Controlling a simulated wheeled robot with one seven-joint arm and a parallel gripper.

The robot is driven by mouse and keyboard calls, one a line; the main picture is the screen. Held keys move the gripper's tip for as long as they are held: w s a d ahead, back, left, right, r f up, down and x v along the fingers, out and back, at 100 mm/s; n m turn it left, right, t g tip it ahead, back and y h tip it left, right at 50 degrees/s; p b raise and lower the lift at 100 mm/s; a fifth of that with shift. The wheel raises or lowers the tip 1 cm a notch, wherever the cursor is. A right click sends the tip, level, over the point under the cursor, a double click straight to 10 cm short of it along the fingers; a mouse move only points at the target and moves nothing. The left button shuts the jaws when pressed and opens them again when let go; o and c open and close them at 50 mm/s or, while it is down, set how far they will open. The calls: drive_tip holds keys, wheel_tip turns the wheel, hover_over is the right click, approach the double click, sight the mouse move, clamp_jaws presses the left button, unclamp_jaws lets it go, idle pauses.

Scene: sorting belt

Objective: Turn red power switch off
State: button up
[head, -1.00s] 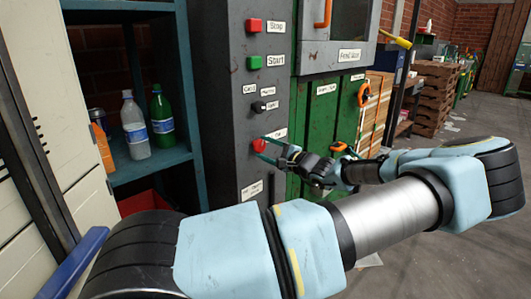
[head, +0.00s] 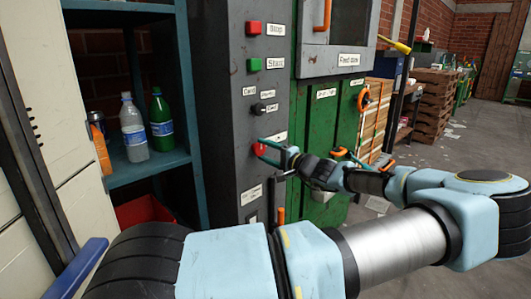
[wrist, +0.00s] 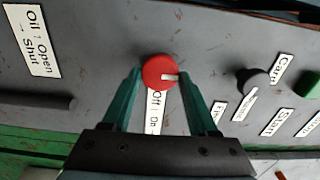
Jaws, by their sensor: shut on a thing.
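In the head view the red switch (head: 258,149) sits low on the grey panel. My gripper (wrist: 160,80) is shut on the knob, with one teal finger on each side of it. In the head view my gripper (head: 276,150) reaches the panel from the right and hides part of the switch.
The grey panel (head: 235,110) also has a red Stop button (head: 254,27), a green Start button (head: 254,65) and a small black knob (head: 259,108) above the switch. An "Oil Open Shut" label (wrist: 32,40) and a dark lever (wrist: 40,102) are nearby. Shelves with bottles stand left.

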drive_tip(key=o, duration=1.4)
drive_tip(key=shift+c, duration=0.2)
drive_tip(key=v, duration=1)
drive_tip(key=shift+s+d+b, duration=0.3)
